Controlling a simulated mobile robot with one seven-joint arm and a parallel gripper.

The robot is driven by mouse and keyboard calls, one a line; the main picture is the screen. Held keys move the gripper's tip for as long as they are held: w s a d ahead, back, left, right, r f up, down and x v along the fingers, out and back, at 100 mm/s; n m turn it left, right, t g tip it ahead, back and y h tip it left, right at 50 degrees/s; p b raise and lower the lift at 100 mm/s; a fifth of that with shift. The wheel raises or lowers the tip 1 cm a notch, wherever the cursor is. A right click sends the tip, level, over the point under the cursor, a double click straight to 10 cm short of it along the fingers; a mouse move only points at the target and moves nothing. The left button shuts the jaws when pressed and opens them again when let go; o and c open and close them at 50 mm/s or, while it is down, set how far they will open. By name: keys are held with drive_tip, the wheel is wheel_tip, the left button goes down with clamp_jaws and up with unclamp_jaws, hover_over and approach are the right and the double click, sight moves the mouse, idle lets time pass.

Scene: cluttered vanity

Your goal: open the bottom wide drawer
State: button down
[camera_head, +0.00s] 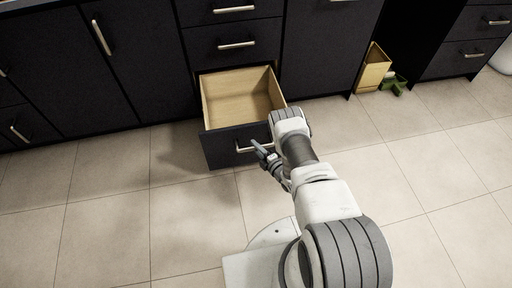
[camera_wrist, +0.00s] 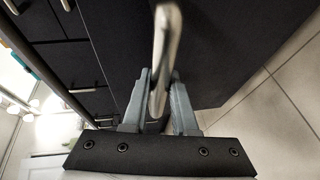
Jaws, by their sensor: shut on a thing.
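The bottom wide drawer (camera_head: 222,148) stands pulled well out of the dark cabinet in the head view, and its empty wooden inside shows. Its metal bar handle (camera_head: 247,149) runs across the front, partly hidden by my gripper. My gripper (camera_head: 260,148) is at the right part of that handle. In the wrist view my gripper (camera_wrist: 158,92) has its two grey fingers closed around the handle (camera_wrist: 165,45), with the dark drawer front (camera_wrist: 215,50) just beyond.
Shut drawers (camera_head: 235,42) are stacked above the open one. Dark cabinet doors (camera_head: 125,60) stand to the left. A yellow bin (camera_head: 373,70) and a green object (camera_head: 394,84) sit on the floor at the right. The tiled floor (camera_head: 110,215) at the left is clear.

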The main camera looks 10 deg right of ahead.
idle(0.3)
drive_tip(key=c, duration=0.7)
unclamp_jaws()
drive_tip(key=shift+s, duration=0.1)
